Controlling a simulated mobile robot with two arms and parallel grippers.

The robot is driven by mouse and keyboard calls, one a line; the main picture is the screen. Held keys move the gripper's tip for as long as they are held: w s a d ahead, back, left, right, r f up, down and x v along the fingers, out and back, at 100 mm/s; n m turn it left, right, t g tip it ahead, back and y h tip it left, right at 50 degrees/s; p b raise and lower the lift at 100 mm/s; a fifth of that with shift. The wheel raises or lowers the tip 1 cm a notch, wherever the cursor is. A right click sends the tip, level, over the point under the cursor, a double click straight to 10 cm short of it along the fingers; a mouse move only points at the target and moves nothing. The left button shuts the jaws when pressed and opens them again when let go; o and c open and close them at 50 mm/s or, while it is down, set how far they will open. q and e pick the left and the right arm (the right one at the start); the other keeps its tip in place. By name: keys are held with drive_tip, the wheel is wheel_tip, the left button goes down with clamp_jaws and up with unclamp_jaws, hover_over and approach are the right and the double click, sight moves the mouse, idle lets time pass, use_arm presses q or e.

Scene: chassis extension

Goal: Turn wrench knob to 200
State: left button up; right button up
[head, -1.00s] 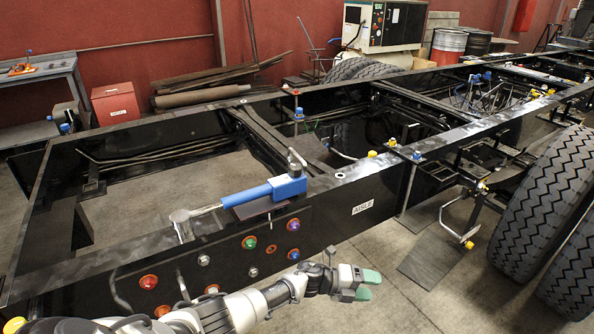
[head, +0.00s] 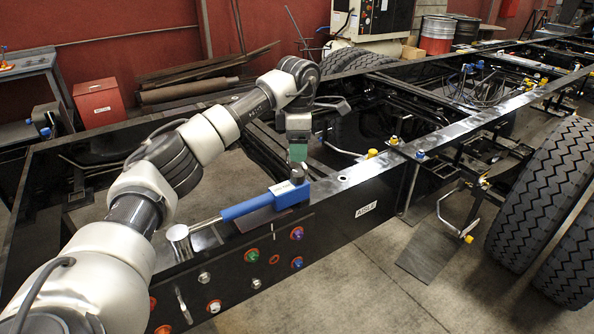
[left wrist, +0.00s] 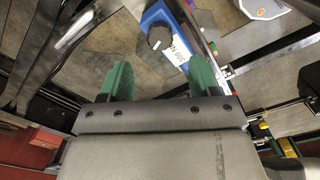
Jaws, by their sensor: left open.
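The blue torque wrench (head: 265,203) lies along the black chassis rail, its silver head (head: 178,238) at the left. Its dark round knob (head: 297,174) stands at the right end of the blue body. My left gripper (head: 298,153) points down just above the knob, with green fingers. In the left wrist view the green fingers are apart, and the gap between them (left wrist: 162,70) is empty. There the knob (left wrist: 158,38) shows beyond the tips, beside a white printed label (left wrist: 178,50). I cannot read its setting surely. My right gripper is not in view.
The chassis frame (head: 350,190) runs back to the right, with a white AISLE label (head: 366,208). Large tyres (head: 545,195) stand at the right. My left arm hides part of the rail and the frame's opening.

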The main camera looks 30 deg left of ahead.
sight(297, 172)
use_arm(q)
wheel_tip(297, 172, down, 8)
drive_tip(key=shift+r+p, duration=0.1)
drive_tip(key=shift+p, duration=0.45)
drive_tip(key=shift+c, duration=0.3)
drive_tip(key=c, duration=0.9)
drive_tip(key=shift+o, duration=0.2)
